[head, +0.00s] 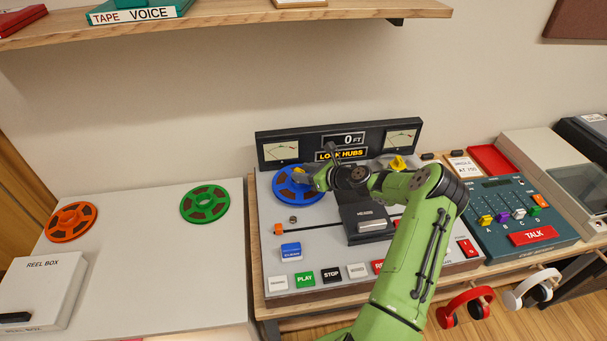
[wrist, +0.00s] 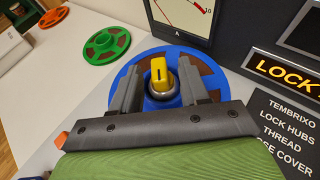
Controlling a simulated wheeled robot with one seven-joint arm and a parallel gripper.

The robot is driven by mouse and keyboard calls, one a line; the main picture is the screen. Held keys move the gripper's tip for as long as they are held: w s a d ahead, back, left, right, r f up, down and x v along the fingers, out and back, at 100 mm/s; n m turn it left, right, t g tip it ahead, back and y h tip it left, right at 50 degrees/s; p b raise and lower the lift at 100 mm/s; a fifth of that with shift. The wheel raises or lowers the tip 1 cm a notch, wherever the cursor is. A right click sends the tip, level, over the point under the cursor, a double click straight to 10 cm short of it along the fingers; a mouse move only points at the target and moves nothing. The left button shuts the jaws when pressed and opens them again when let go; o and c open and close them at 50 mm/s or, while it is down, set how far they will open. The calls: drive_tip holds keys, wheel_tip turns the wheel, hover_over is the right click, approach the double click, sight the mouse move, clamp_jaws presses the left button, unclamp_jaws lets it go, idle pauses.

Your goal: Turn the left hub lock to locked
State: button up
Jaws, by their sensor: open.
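The left hub lock is a yellow knob (wrist: 158,74) with a dark mark, on a grey collar at the centre of a blue reel (wrist: 207,92). The blue reel also shows in the head view (head: 284,190), at the left of the tape deck. My gripper (wrist: 160,82) is open, with one finger on each side of the knob and a gap visible at both sides. In the head view my gripper (head: 308,179) covers much of the hub. A yellow right hub lock (head: 398,163) shows at the deck's right. The deck display (head: 341,155) reads "LOCK HUBS".
Green (head: 205,204) and orange (head: 71,222) reels and a white reel box (head: 42,290) lie on the left table. A mixer (head: 515,215) stands right of the deck. The meter panel (head: 283,151) rises just behind the hubs, and a wooden shelf (head: 230,30) hangs above.

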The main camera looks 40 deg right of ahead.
drive_tip(key=shift+w+a+f, duration=0.1)
drive_tip(key=shift+w, duration=0.2)
drive_tip(key=shift+c, duration=0.3)
clamp_jaws()
